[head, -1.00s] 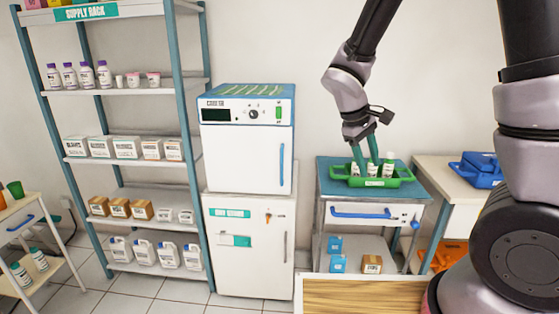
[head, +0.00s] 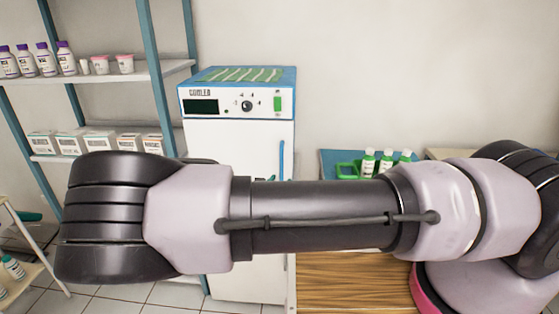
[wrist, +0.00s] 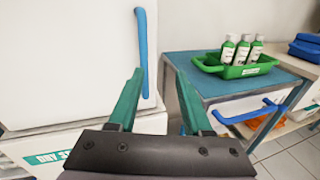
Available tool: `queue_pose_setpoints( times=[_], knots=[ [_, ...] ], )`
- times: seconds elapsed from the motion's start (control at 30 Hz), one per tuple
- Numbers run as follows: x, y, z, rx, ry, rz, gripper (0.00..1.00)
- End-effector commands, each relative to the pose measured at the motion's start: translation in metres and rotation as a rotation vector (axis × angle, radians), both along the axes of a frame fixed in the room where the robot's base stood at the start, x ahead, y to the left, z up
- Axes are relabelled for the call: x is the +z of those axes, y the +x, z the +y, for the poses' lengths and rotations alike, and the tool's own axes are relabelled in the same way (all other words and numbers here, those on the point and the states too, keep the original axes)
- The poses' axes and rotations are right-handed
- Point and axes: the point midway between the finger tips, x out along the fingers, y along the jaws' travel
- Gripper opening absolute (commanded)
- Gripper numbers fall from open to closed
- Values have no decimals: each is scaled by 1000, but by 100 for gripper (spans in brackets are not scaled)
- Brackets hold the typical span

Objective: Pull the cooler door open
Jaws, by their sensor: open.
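The cooler (head: 236,77) is a white box with a blue top and a control panel, standing on a white cabinet. Its white door (head: 232,138) is shut, with a vertical blue handle (head: 282,160) on the right side. The fingers are apart with nothing held. I cannot tell how far the handle is.
A blue-topped cart (wrist: 187,62) with a green tray (wrist: 209,66) of white bottles stands right of the cooler. The cart has a blue drawer handle (wrist: 246,113). A supply rack (head: 159,70) stands to the left.

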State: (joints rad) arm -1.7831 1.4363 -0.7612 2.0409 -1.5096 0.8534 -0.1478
Motion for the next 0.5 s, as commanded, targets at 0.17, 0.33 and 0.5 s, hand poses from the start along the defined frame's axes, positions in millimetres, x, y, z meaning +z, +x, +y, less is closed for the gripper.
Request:
queue_pose_setpoints(
  times=[0.17,0.33,0.5],
  knots=[
    [-5,-3,18,85,-79,-22,50],
    [-5,13,15,88,-85,-24,50],
    [-5,44,7,86,-85,-24,50]
  ],
)
